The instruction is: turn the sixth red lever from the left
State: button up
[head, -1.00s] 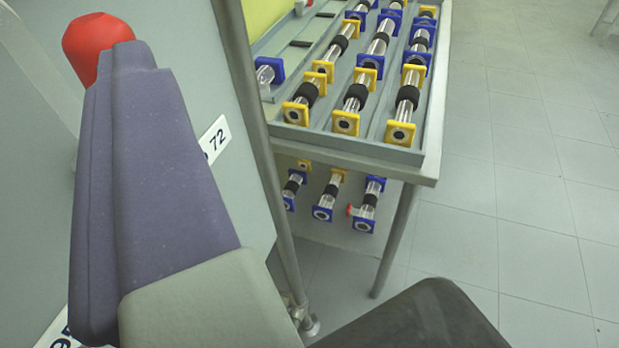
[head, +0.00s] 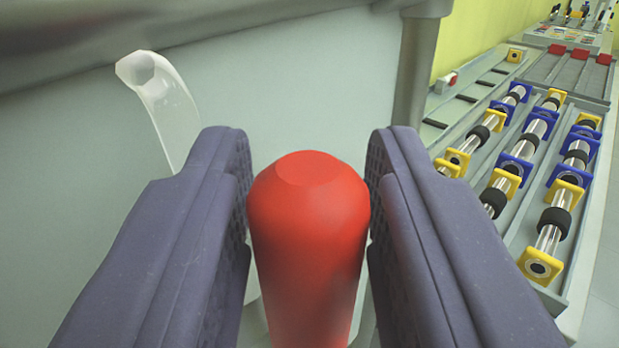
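A red lever (head: 308,240) with a rounded, flat-topped end stands upright in the middle of the view, close to the camera. My gripper (head: 309,190) has its two dark purple fingers on either side of it. The inner pads meet the wide upper part of the lever on the left and right, so the gripper looks shut on it. Lower down the lever narrows, and thin gaps show beside it. Its base is below the picture. No other red lever of this kind shows, so its place in the row cannot be told.
A pale curved handle (head: 165,100) rises behind the left finger, in front of a grey panel (head: 300,95). A grey post (head: 413,75) stands behind the right finger.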

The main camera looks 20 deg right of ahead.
grip_shut()
jog(key=shift+d, duration=0.15)
jog(key=shift+w+d+m+g+p, duration=0.1)
jog(key=shift+d+m+g+p, duration=0.2)
jog(key=shift+d+m+p, duration=0.15)
jog(key=w+d+f+m+g+y+b, duration=0.2)
jog(key=d+f+m+g+y+b, duration=0.3)
jog(key=d+f+m+g+y, duration=0.1)
jog(key=shift+w+d+f+m+g+y, duration=0.35)
jog(key=shift+d+f+m+y, duration=0.5)
jog(key=shift+f+y, duration=1.25)
jog(key=shift+s+a+r+b, duration=0.15)
jog(key=shift+a+b, duration=0.05)
jog(key=shift+b, duration=0.1)
